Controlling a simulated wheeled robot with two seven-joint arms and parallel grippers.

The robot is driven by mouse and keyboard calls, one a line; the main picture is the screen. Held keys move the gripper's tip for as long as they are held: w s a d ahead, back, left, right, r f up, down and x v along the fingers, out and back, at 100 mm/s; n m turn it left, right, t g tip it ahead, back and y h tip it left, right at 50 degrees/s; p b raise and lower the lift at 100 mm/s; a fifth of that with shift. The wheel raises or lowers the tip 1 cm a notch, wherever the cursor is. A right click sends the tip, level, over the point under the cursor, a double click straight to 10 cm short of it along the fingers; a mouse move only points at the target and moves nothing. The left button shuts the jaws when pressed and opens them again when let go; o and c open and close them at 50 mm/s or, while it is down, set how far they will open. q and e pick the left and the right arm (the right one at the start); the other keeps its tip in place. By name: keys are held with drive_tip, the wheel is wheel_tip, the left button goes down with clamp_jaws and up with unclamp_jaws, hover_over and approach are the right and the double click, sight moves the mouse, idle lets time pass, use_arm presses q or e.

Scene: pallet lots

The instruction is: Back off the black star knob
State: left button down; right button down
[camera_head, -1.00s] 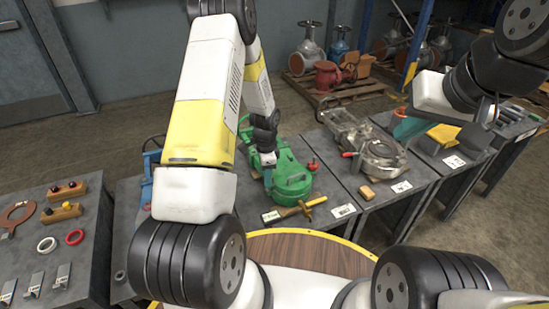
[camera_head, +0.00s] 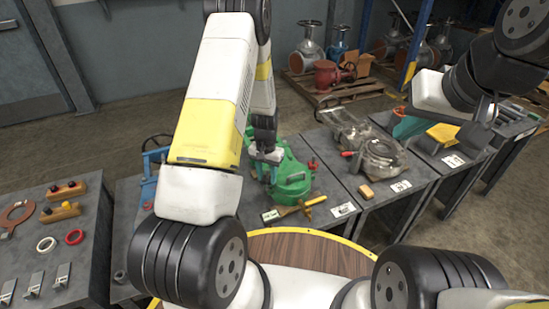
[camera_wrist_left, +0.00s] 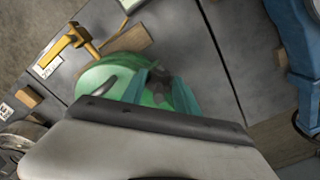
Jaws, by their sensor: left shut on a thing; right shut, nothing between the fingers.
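The green machine (camera_head: 293,185) stands on a grey bench past the round wooden table; its rounded body also shows in the left wrist view (camera_wrist_left: 100,75). My left gripper (camera_head: 268,172) reaches down onto its left part. In the left wrist view its teal fingers (camera_wrist_left: 160,90) are shut on a small dark shape, the black star knob (camera_wrist_left: 158,97), which is blurred and largely covered by the fingers. In the head view the knob is hidden behind my gripper. My right gripper (camera_head: 487,112) is shut and empty above the right benches.
A yellow-and-wood tool (camera_head: 296,208) lies on the bench just in front of the green machine. A blue frame (camera_head: 148,180) stands close on the left. The bench to the right holds a grey coiled machine (camera_head: 380,158) and a wooden block (camera_head: 367,191).

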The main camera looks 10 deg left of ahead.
use_arm(q)
drive_tip(key=n, duration=0.4)
drive_tip(key=shift+w+d+n, duration=0.1)
drive_tip(key=shift+d+n, duration=0.05)
drive_tip(key=shift+n, duration=0.15)
drive_tip(key=n, duration=0.4)
drive_tip(key=shift+n, duration=0.3)
drive_tip(key=n, duration=0.4)
drive_tip(key=shift+w+d, duration=0.1)
drive_tip(key=shift+d, duration=0.05)
drive_tip(key=shift+w+n, duration=0.1)
drive_tip(key=shift+n, duration=2.3)
drive_tip(key=c, duration=0.9)
unclamp_jaws()
drive_tip(key=shift+r, duration=0.15)
